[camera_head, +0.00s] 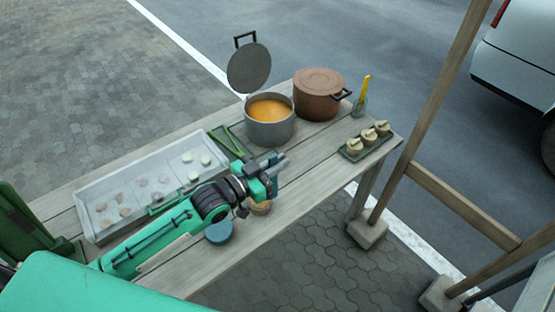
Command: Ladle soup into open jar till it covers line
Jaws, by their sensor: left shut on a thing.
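An open grey pot (270,132) of orange soup (270,110) stands on the wooden table, with its round grey lid (249,69) raised behind it. My left gripper (274,168) is in front of the pot, apart from it. It is shut on a small blue-grey thing (273,157), mostly hidden by the gripper, so I cannot tell what it is. A tan round container (261,208) stands below the gripper, partly covered by it. A blue round piece (219,232) lies to its left. I cannot make out a ladle or a fill line. My right gripper is out of view.
A lidded brown pot (319,98) stands right of the soup pot. A clear cup with a yellow-handled tool (364,88) and a dark tray (350,155) of several small pieces are at right. A white tray (95,190) lies left. Wooden posts (425,125) stand beyond the table's right end.

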